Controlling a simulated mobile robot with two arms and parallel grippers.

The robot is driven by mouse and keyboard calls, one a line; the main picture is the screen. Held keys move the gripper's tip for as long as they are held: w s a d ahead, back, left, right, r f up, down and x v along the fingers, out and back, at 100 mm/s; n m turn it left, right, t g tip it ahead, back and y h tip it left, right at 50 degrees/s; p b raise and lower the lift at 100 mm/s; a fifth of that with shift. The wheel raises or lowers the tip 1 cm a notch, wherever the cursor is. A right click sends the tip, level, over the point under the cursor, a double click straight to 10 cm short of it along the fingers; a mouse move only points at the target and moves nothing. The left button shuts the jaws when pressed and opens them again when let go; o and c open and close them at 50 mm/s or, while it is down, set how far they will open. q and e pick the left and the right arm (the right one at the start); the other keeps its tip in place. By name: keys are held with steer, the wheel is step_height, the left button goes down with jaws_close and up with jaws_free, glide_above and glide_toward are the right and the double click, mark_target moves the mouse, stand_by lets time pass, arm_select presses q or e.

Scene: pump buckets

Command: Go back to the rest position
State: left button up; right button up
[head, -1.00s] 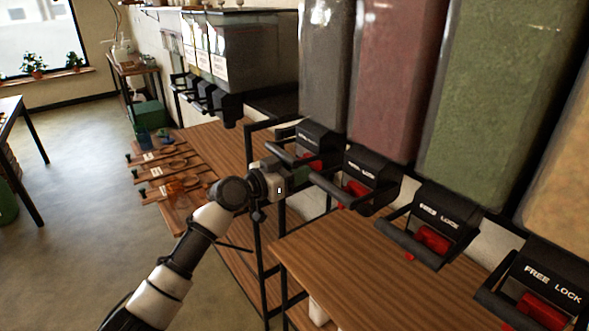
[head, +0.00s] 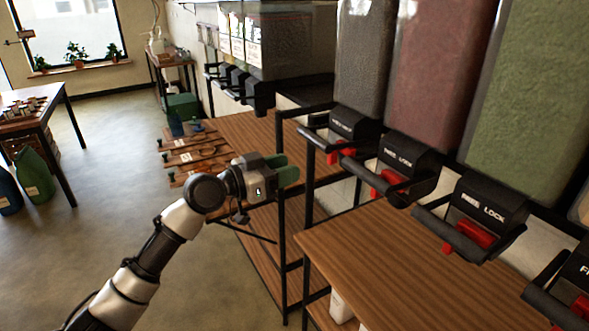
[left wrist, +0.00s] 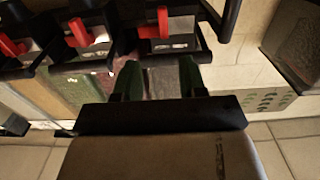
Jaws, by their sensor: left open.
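My left gripper (head: 285,171) has green fingers and is open and empty. In the head view it hangs in front of the near end of the far wooden shelf, left of the dispenser handles. In the left wrist view its two fingers (left wrist: 160,78) stand apart with nothing held between them. A visible gap separates the gripper from this handle. My right gripper is not in view.
A red-brown dispenser (head: 432,75) and a green one (head: 520,95) hang farther right, above a wooden shelf (head: 380,255). Wooden paddles (head: 190,158) lie on the far shelf. A table (head: 40,112) stands at the left. The floor (head: 115,165) between is clear.

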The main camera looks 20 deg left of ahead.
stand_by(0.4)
arm_select(q)
steer(key=w+a+f+n+y, duration=0.1)
steer(key=a+f+n+y, duration=0.15)
steer(key=f, duration=0.75)
steer(key=w+a+f+n+y, duration=0.2)
steer(key=f+y, duration=0.1)
steer(key=f, duration=0.7)
steer(key=s+a+f+n+g+y, duration=0.15)
steer(key=s+f, duration=0.35)
steer(key=f, duration=0.7)
steer(key=s+a+f+n+g+y, duration=0.1)
steer(key=s+f+g+y, duration=0.2)
steer(key=f, duration=0.9)
steer(key=s+d+f+g, duration=0.3)
steer(key=s+f+g, duration=0.1)
steer(key=s+f, duration=1.5)
steer(key=s+d+f+g, duration=0.1)
steer(key=s+f, duration=0.1)
steer(key=s, duration=0.7)
steer(key=s+d+f+m+g, duration=0.1)
steer(key=s+d+f+g, duration=0.1)
steer(key=s, duration=0.6)
steer(key=s+d+f+g+y, duration=0.1)
steer(key=s+d+f, duration=0.1)
steer(key=s, duration=0.7)
steer(key=shift+s+f+m+g, duration=0.35)
steer(key=shift+f+m, duration=0.05)
steer(key=shift+f, duration=0.5)
